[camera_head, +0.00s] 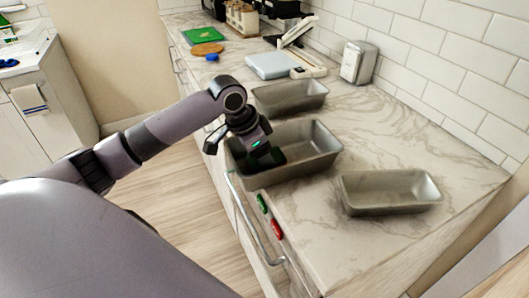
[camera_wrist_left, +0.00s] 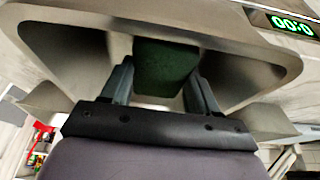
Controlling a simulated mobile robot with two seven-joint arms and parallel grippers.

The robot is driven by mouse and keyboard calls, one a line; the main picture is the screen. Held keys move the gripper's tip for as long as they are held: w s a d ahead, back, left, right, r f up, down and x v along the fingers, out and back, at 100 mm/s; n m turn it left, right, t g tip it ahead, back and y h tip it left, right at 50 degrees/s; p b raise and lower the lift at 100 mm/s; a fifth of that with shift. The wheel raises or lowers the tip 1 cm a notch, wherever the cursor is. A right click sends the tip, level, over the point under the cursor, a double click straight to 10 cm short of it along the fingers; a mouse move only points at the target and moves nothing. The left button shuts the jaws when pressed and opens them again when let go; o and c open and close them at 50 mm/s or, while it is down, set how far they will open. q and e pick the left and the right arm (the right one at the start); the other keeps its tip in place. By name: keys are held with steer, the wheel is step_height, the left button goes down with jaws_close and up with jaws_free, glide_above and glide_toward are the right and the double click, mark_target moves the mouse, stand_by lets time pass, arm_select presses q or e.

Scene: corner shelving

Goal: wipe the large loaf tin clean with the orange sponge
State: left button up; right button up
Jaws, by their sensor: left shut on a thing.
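The largest loaf tin (camera_head: 322,157) is grey metal and stands in the middle of three tins on the marble counter. My left gripper (camera_head: 262,158) reaches down into its left part. In the left wrist view, its fingers (camera_wrist_left: 160,88) are shut on a dark green sponge-like block (camera_wrist_left: 165,68), with the tin's walls (camera_wrist_left: 265,62) around it. The block looks green, not orange; I make out no orange sponge. The block's contact with the tin floor is hidden. My right gripper is not in view.
A smaller tin (camera_head: 290,97) stands behind and another (camera_head: 390,191) at the right. A green and a red button-like piece (camera_head: 277,229) sit at the counter's front edge. A metal dispenser (camera_head: 358,62) stands by the wall. Bare counter (camera_head: 320,235) lies in front of the right tin.

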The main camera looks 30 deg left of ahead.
mark_target(284, 159)
arm_select(q)
steer(key=shift+s+d, duration=0.25)
steer(key=shift+d, duration=0.25)
steer(key=shift+s+d, duration=0.25)
steer(key=shift+d, duration=0.2)
steer(key=shift+w+d, duration=0.15)
steer(key=shift+d, duration=0.05)
steer(key=shift+w+d+f, duration=0.1)
steer(key=shift+w+d, duration=0.4)
steer(key=shift+w, duration=0.25)
steer(key=shift+w+d, duration=0.45)
steer(key=shift+w, duration=0.3)
